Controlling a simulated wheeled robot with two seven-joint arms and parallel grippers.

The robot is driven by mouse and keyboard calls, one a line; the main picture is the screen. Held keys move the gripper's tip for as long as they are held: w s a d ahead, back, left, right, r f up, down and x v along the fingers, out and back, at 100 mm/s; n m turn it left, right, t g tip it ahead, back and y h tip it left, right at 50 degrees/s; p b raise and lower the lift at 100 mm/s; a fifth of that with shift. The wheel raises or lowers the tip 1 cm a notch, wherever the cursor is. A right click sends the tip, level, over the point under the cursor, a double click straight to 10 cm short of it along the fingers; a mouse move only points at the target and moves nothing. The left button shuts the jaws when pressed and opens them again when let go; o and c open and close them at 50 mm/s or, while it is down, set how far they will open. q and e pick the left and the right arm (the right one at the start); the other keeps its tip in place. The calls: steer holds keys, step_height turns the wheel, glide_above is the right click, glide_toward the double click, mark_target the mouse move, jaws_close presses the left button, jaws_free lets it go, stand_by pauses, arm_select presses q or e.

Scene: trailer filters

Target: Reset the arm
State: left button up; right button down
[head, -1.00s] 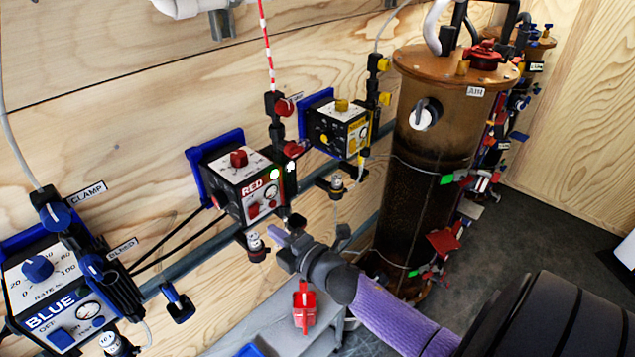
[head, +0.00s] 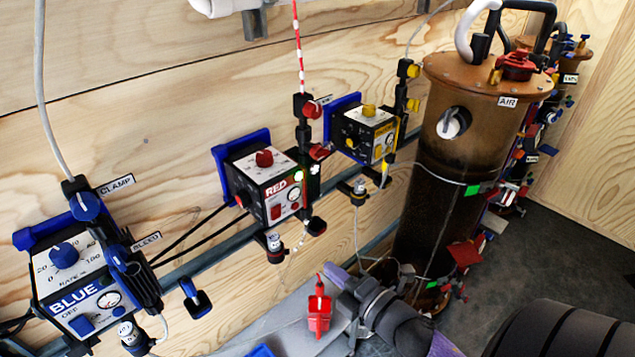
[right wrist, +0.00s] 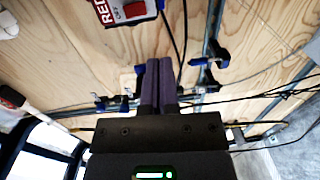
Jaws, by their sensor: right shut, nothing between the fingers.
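My right gripper (head: 338,278) is low in the head view, below the red control box (head: 265,183) and beside a red item (head: 318,312) on the grey surface. In the right wrist view its two purple fingers (right wrist: 159,82) lie side by side, shut and empty. They point toward the wooden wall, apart from the red box's lower corner (right wrist: 125,10). My left gripper is not in the head view.
The blue box (head: 75,290) and yellow box (head: 365,132) are mounted on the plywood wall (head: 150,110). A tall brown filter cylinder (head: 440,170) stands behind my right arm. Cables and a grey rail run along the wall. Dark floor (head: 570,250) lies at right.

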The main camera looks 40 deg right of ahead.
steer(key=s+a+f+m+g+h+b, duration=0.1)
steer(key=s+f+m+g+b, duration=0.25)
steer(key=f, duration=0.85)
steer(key=s+a+f+m+g+h+b, duration=0.1)
steer(key=s+f+m+g, duration=0.4)
steer(key=f, duration=0.7)
steer(key=s+a+f+m+g+b, duration=0.1)
steer(key=s+a+f+m+g, duration=0.2)
steer(key=s+f, duration=0.5)
steer(key=s+a+f+m+g+b, duration=0.1)
steer(key=s+a+f+m+g, duration=0.2)
steer(key=s, duration=0.9)
step_height(320, 180, down, 5)
steer(key=shift+s+a+r+m+g+b, duration=0.2)
steer(key=shift+s+m+g+b, duration=0.15)
steer(key=shift+m+g, duration=0.6)
